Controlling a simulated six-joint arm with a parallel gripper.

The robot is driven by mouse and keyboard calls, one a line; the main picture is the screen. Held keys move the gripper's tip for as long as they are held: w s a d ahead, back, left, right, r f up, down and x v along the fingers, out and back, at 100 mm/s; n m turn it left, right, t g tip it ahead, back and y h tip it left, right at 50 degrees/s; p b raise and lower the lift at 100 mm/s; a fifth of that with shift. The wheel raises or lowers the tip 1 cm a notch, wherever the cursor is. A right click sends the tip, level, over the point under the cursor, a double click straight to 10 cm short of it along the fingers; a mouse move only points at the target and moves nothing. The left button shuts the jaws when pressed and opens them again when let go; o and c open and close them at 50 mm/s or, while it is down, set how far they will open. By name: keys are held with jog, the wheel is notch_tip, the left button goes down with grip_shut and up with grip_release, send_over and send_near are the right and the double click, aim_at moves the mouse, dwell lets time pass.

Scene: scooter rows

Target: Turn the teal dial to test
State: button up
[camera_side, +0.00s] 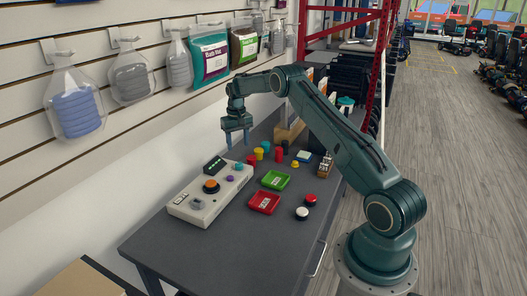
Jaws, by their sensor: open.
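A beige control panel (186,208) lies along the wall side of the dark table. A small teal dial (239,166) sits near the panel's far end; its pointer and labels are too small to read. A purple knob (230,178) and an orange dial (211,186) on a dark base are nearer on the same panel. My gripper (238,146) is open and empty, with its fingers pointing down. It hangs above the far end of the panel, apart from the teal dial.
A dark screen box (214,165) stands by the panel. A green tray (275,180) and a red tray (264,203) lie to the right, with red and white round buttons (302,213) beyond. Several coloured cylinders stand behind. Bagged goods hang on the wall. The table's near end is clear.

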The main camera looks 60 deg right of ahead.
jog(key=shift+r, duration=2.15)
jog(key=s+a+r+n+t, duration=0.15)
jog(key=s+a+r, duration=0.35)
jog(key=a+r, duration=0.6)
jog(key=s+a+r+n+t, duration=0.15)
jog(key=s+a+r, duration=0.35)
jog(key=a+r, duration=0.6)
jog(key=s+a+r+n+t, duration=0.1)
jog(key=s+a+r, duration=0.1)
jog(key=s+a, duration=0.3)
jog(key=s+a+r+n, duration=0.1)
jog(key=s+a+r, duration=0.1)
jog(key=s, duration=0.6)
jog(key=s+a+f+n, duration=0.1)
jog(key=s+a+f, duration=0.1)
jog(key=s, duration=0.4)
jog(key=s+a+f+t, duration=0.1)
jog(key=s+a+f, duration=0.2)
jog(key=s, duration=0.4)
jog(key=shift+f+n+t, duration=0.2)
jog(key=shift+n+t, duration=0.1)
jog(key=shift+n, duration=0.1)
jog(key=shift+w, duration=0.1)
